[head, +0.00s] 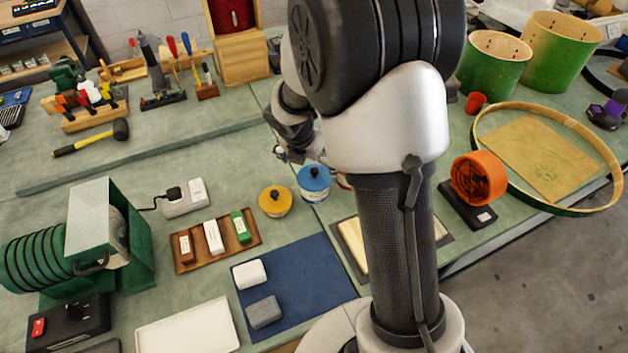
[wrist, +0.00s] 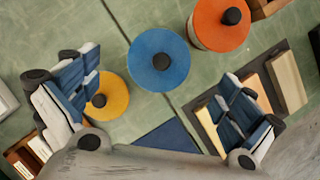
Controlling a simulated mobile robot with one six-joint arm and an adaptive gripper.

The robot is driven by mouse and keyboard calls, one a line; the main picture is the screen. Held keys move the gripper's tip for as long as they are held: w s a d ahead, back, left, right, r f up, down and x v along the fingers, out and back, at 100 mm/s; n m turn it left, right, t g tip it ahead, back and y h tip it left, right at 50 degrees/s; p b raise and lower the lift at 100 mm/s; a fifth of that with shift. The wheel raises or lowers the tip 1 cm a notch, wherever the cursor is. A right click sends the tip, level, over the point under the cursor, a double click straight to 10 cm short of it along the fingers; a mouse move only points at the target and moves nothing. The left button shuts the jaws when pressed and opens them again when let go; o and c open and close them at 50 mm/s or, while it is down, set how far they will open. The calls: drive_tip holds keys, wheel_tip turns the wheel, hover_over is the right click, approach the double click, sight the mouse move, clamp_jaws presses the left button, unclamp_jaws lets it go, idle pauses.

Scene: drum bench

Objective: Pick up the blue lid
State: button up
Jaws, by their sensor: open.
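The blue lid (head: 314,177) sits on a white container in the head view, right of a yellow-lidded container (head: 275,200). In the wrist view the blue lid (wrist: 158,72) is a round disc with a dark knob, seen from above. My gripper (wrist: 160,90) is open and empty, its fingers spread to the left and right with the blue lid showing between and beyond them. In the head view my gripper (head: 305,154) is partly hidden behind my arm, just above and beside the blue lid.
An orange-red lid (wrist: 222,22) is close at the blue lid's upper right; the yellow lid (wrist: 110,96) is at its lower left, by my left finger. A tray of small blocks (head: 190,263) and a blue mat (head: 306,270) lie nearby. Green bench shows between them.

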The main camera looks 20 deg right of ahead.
sight(315, 171)
drive_tip(key=b+x, duration=0.3)
drive_tip(key=x, duration=0.3)
drive_tip(key=shift+s+d+f, duration=0.1)
drive_tip(key=shift+f, duration=0.25)
drive_tip(key=shift+r, duration=0.15)
drive_tip(key=shift+c, duration=0.6)
drive_tip(key=c, duration=0.9)
drive_tip(key=shift+s, duration=0.25)
drive_tip(key=c, duration=0.6)
